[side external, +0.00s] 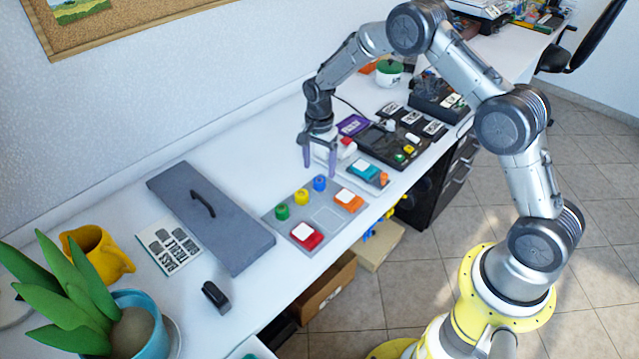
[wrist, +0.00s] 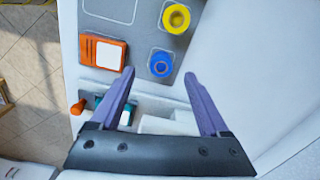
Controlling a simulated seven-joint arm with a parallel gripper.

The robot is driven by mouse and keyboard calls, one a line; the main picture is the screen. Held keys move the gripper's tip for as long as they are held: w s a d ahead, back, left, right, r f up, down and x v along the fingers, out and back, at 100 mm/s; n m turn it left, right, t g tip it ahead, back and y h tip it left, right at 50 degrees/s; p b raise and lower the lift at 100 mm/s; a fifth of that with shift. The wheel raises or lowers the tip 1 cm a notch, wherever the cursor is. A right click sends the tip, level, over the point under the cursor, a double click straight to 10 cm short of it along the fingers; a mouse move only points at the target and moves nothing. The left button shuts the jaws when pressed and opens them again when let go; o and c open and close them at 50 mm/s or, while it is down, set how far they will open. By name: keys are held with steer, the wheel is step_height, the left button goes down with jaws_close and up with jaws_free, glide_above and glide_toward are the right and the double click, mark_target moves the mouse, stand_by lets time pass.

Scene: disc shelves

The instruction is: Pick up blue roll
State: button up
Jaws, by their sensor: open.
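The blue roll (side external: 319,183) stands on a grey board (side external: 272,219), at the end of a row with a yellow roll (side external: 301,197) and a green roll (side external: 282,211). In the wrist view the blue roll (wrist: 160,64) shows from above with a hollow centre, just beyond and between my fingertips. The yellow roll (wrist: 176,18) is farther up in that view. My gripper (side external: 320,168) is open and empty, pointing down above the board near the blue roll. Its two purple fingers also show in the wrist view (wrist: 160,75), apart from the roll.
An orange-and-white block (side external: 349,199) and a red-and-white block (side external: 306,235) sit on the board. A grey lid with a handle (side external: 210,217) lies to the left.

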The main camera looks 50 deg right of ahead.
mark_target(319, 180)
steer(key=f, duration=0.5)
steer(key=shift+w+d, duration=0.15)
steer(key=shift+d, duration=0.1)
jaws_close()
